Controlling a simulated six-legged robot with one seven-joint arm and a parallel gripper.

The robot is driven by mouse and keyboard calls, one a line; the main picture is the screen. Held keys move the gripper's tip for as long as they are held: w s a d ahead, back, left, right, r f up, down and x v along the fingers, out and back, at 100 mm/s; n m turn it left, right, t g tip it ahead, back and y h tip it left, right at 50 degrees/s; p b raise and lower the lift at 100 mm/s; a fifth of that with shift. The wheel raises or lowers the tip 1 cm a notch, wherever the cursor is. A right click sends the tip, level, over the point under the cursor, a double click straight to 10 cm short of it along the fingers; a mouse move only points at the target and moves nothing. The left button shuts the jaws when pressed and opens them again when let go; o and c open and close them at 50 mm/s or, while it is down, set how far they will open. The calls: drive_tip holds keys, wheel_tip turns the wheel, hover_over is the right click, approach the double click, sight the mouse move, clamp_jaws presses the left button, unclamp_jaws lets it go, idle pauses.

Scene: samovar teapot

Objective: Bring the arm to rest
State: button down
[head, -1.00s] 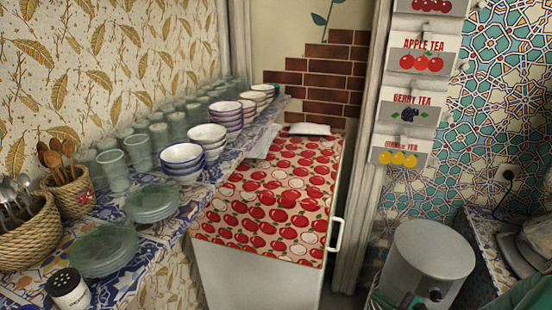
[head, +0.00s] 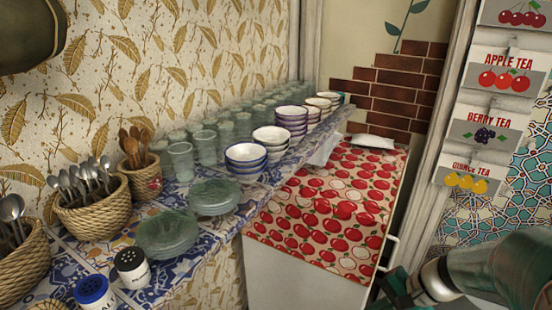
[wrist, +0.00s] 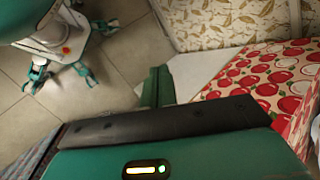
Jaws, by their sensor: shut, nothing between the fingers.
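My gripper (wrist: 157,86) shows in the wrist view as green fingers beyond a dark bar and a green housing. It is shut and empty. In the head view my white and green arm reaches in from the lower right corner, with the gripper (head: 398,288) low beside the white cabinet (head: 300,270). The fingertips are partly cut off by the bottom edge there. The gripper is apart from the shelf and its dishes. The wrist view looks down past the gripper to the floor, with my own body and legs at upper left.
The tiled shelf (head: 215,228) on the left carries bowls (head: 246,160), glasses (head: 181,160), stacked plates (head: 167,236), spoon baskets (head: 92,208) and shakers (head: 131,268). A red apple-patterned cloth (head: 335,215) covers the cabinet. Tea boxes (head: 485,130) hang at right. Open floor (wrist: 115,60) shows in the wrist view.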

drive_tip(key=s+a+r+n+t+h, duration=0.1)
drive_tip(key=s+a+r+n+h, duration=0.2)
drive_tip(key=r, duration=0.4)
drive_tip(key=s+a+r+n+t+h, duration=0.2)
drive_tip(key=s+a+r+n+h, duration=0.1)
drive_tip(key=r+n, duration=0.3)
drive_tip(key=shift+s+a+r+t+h, duration=0.15)
drive_tip(key=shift+s+r+t+h, duration=0.25)
drive_tip(key=shift+s+r, duration=0.45)
